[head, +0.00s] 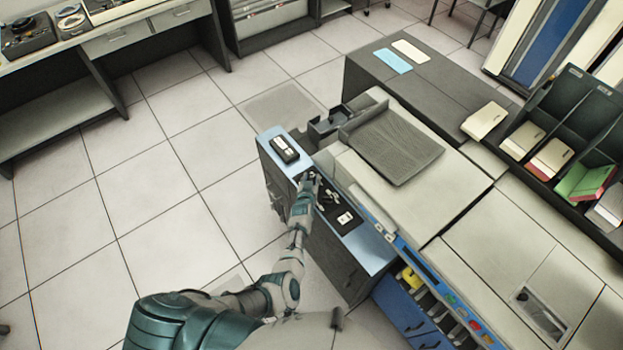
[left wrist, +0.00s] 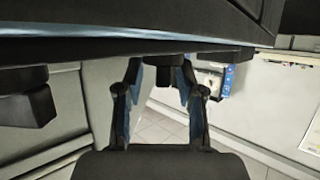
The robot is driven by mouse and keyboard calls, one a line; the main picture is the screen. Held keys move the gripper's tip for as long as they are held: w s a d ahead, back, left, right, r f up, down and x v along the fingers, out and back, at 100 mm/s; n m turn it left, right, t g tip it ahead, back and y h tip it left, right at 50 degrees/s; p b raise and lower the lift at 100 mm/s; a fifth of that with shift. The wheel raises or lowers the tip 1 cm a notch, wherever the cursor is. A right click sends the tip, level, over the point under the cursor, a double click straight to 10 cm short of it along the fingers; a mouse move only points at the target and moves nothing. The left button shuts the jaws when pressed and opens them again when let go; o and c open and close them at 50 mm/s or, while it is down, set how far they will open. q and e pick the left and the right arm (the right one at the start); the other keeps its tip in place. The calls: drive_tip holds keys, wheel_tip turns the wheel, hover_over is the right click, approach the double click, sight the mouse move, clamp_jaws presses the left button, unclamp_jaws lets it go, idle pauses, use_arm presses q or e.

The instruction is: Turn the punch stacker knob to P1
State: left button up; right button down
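The blue-topped punch stacker unit (head: 377,252) stands in the middle of the head view, with a black control panel (head: 351,229) set into its top. Small white markings and pale switches show on the panel. My left gripper (head: 309,179) is at the panel's far left end and hides what lies beneath it. In the left wrist view, a dark knob-like part (left wrist: 165,73) juts from a dark surface between the fingertips of my left gripper (left wrist: 162,82). The fingers are parted, one on each side; contact is unclear. The knob's pointer and P1 mark cannot be read. My right gripper is not in view.
A black box (head: 285,149) sits on the unit's far left end. The large beige machine (head: 440,185) rises to the right, with a ribbed dark cover (head: 391,146). A black card rack (head: 568,118) stands at far right. Tiled floor (head: 150,215) is free at left.

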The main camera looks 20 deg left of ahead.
use_arm(q)
drive_tip(key=shift+v, duration=3.7)
